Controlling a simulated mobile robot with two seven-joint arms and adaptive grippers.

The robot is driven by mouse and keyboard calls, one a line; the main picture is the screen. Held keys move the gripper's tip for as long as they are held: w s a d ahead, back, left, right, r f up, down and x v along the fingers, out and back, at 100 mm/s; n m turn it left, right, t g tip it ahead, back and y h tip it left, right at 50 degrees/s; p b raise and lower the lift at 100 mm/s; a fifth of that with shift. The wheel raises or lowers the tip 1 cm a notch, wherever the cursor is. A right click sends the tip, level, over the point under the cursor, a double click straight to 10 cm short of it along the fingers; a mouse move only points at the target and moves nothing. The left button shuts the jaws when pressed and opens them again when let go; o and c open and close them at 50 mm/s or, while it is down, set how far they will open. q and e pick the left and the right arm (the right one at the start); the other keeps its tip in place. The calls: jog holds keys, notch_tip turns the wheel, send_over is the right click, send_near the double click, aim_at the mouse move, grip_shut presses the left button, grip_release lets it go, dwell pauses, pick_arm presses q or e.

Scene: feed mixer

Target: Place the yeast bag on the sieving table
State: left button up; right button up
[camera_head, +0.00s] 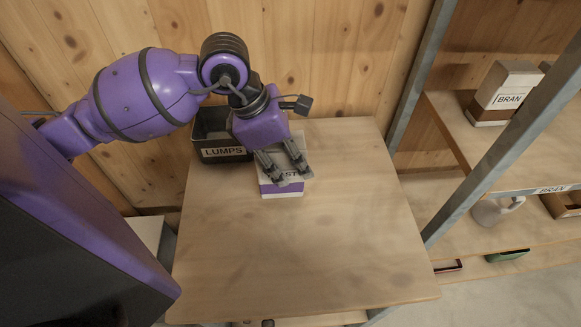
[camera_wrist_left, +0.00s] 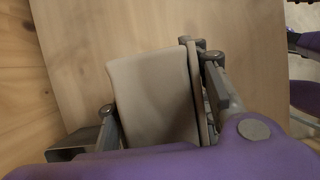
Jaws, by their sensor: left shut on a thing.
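The yeast bag (camera_head: 282,191), white with a purple band at its lower edge and a partly covered label, is at the back middle of the wooden sieving table (camera_head: 300,250). My left gripper (camera_head: 294,178) reaches down from the upper left and is shut on the bag, its fingers covering part of the label. In the left wrist view the pale bag (camera_wrist_left: 152,95) sits between the two fingers, above the tabletop. I cannot tell whether its base touches the table. My right gripper is not in view.
A dark bin labelled LUMPS (camera_head: 222,152) stands at the table's back left corner, beside the bag. A metal-framed shelf at right holds a BRAN bag (camera_head: 505,95) and a pale jug (camera_head: 497,210). The table's middle and front are clear.

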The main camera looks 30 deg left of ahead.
aim_at(290, 170)
pick_arm(q)
jog(key=shift+w+a+f, duration=0.15)
jog(key=shift+w+f, duration=0.15)
jog(key=shift+f, duration=0.05)
jog(key=shift+w+a+f, duration=0.15)
jog(key=shift+f, duration=1.6)
jog(key=shift+f, duration=0.15)
jog(key=o, duration=1.5)
jog(key=v, duration=1.2)
jog(key=shift+r+p, duration=0.25)
jog(key=shift+p, duration=0.05)
